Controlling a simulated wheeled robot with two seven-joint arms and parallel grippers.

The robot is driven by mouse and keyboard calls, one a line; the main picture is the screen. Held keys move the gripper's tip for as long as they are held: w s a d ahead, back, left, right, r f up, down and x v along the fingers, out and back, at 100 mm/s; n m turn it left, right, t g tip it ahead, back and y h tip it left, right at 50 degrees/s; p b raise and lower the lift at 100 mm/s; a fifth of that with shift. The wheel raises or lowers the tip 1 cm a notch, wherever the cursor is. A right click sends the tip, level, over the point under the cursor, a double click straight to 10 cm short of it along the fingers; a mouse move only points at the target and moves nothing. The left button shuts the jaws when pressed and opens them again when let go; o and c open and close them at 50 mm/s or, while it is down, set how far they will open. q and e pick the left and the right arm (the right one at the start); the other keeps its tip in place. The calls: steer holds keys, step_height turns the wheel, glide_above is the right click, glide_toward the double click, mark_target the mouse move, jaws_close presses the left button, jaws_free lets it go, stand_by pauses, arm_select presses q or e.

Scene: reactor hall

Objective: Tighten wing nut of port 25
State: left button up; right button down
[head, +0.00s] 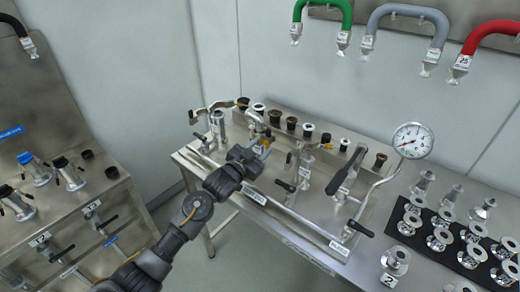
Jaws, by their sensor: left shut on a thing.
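My left gripper (263,146) reaches in from the lower left over the steel bench. Its jaws are at the fittings on the bench's left part, shut on a small part there, which looks like the wing nut; the jaws hide most of it. A metal pipe fitting (254,121) stands just behind the jaws. No port number can be read near the gripper. A tag reading 25 hangs on the end of the red hose (488,33) at the upper right. My right gripper is not in view.
The steel bench (285,215) carries valves with black handles (347,170), a row of dark-capped ports (291,124) and a pressure gauge (412,140). Several flanged fittings stand on a black mat (455,250) at right. Green (346,12) and grey (405,12) hoses hang above. Another steel unit stands left.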

arm_select(q)
steer(key=m+b, duration=0.3)
steer(key=m, duration=0.3)
steer(key=shift+f+h, duration=0.15)
steer(key=shift+h, duration=0.15)
steer(key=shift+m+b, duration=0.9)
steer(key=shift+m, duration=1.4)
steer(key=o, duration=1)
